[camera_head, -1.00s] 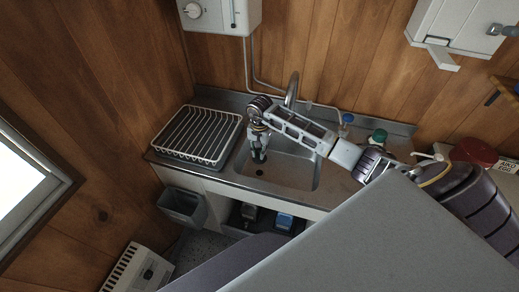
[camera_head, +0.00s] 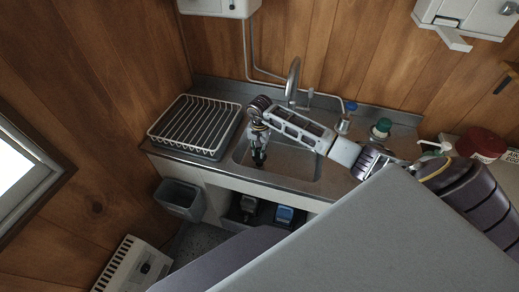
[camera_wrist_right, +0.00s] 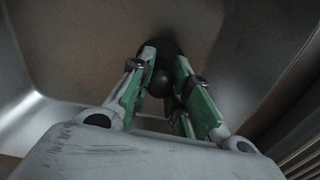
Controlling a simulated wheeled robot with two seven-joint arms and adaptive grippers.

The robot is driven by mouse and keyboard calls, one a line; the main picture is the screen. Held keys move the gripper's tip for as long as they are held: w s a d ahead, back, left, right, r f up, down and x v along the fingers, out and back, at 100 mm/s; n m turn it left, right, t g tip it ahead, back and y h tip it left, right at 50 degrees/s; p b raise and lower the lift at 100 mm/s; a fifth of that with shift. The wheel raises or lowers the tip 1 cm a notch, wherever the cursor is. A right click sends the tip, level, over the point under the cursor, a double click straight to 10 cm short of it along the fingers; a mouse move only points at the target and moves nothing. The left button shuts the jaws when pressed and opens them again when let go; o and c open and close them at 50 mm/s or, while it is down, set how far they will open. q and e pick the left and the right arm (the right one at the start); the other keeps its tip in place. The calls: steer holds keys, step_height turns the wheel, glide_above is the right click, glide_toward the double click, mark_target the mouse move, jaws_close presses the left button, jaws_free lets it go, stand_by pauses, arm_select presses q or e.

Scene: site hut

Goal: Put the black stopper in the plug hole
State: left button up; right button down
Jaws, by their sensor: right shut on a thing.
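The steel sink basin (camera_head: 301,181) is set in the counter below the tap. My right gripper (camera_head: 259,153) points down into the left part of the basin. It is shut on the black stopper (camera_head: 258,163). In the right wrist view the gripper (camera_wrist_right: 166,62) has its green-padded fingers on either side of the stopper's round knob (camera_wrist_right: 160,82), with a dark disc beyond the fingertips. The plug hole is hidden behind the gripper and stopper. I cannot tell whether the stopper touches the basin floor. My left gripper is out of view.
A white dish rack (camera_head: 196,125) stands left of the basin. The curved tap (camera_head: 292,80) rises behind it. A blue-capped bottle (camera_head: 345,118) and a green-capped container (camera_head: 381,129) stand at the right.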

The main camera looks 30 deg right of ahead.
steer(key=shift+f+b, duration=1.4)
steer(key=shift+f, duration=0.65)
steer(key=shift+b, duration=0.4)
steer(key=shift+f+b, duration=0.25)
steer(key=shift+b, duration=0.05)
steer(key=shift+f, duration=0.15)
